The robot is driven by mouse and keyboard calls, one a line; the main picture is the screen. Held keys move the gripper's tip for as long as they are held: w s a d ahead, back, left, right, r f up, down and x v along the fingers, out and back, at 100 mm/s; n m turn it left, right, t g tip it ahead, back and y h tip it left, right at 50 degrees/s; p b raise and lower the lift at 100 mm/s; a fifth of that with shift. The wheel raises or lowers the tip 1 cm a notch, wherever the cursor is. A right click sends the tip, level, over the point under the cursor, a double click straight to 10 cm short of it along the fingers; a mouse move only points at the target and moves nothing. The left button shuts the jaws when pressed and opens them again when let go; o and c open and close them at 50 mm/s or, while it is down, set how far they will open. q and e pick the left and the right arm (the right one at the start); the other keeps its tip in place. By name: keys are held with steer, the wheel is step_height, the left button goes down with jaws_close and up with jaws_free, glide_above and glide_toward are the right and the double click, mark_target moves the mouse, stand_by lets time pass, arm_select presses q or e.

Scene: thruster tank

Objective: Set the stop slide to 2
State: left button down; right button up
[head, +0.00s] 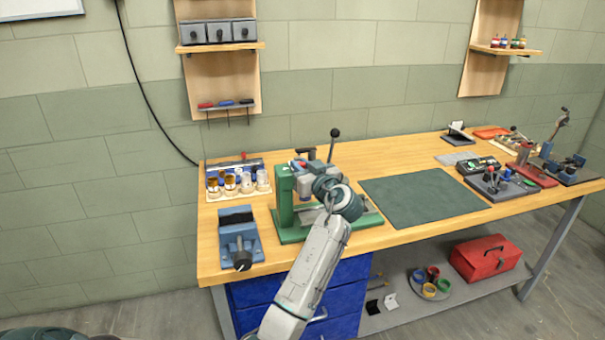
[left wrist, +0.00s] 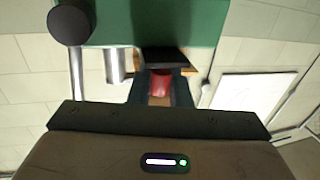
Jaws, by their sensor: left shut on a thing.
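A green press-like fixture (head: 284,196) stands on the left half of the workbench, with a lever ending in a black knob (head: 335,132). My left gripper (head: 303,171) reaches to the upper part of this fixture. In the left wrist view the gripper (left wrist: 160,97) is shut on a small red piece (left wrist: 165,82), in front of a dark plate (left wrist: 165,58) and the green body (left wrist: 165,25). I take the red piece to be the stop slide. My wrist hides much of the fixture, and no scale or number is readable. My right gripper is not in view.
A blue device (head: 238,232) stands left of the fixture. A tray with several jars (head: 238,183) is behind it. A green mat (head: 425,196) lies bare to the right. Other tools (head: 495,182) crowd the bench's right end.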

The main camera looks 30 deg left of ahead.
arm_select(q)
steer(key=c, duration=1.4)
jaws_free()
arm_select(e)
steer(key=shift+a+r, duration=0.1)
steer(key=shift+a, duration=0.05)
